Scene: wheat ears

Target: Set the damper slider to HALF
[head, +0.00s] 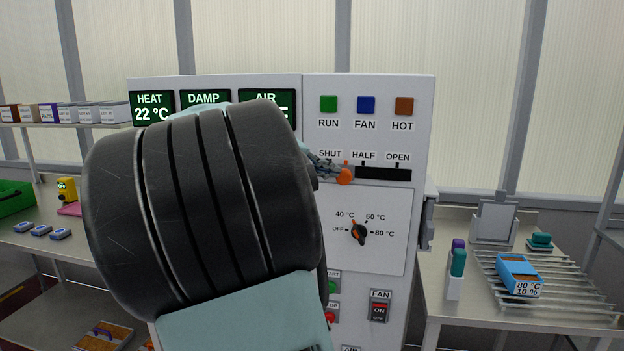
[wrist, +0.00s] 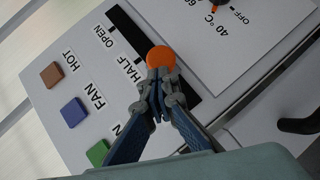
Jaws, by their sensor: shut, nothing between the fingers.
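The damper slider's orange knob (head: 345,175) sits in a dark horizontal slot (head: 385,174) under the labels SHUT, HALF and OPEN. In the head view the knob is between the SHUT and HALF labels, a little left of the HALF mark. My gripper (head: 328,167) is shut and empty, its tips right beside the knob on its SHUT side. In the wrist view the closed fingertips (wrist: 158,88) reach up to the orange knob (wrist: 162,57); I cannot tell for sure whether they touch. The DAMP display (head: 205,98) is mostly hidden behind my arm, so its reading is not visible.
A table with a wire rack (head: 570,292) stands at right. A shelf with small boxes (head: 85,112) is at left.

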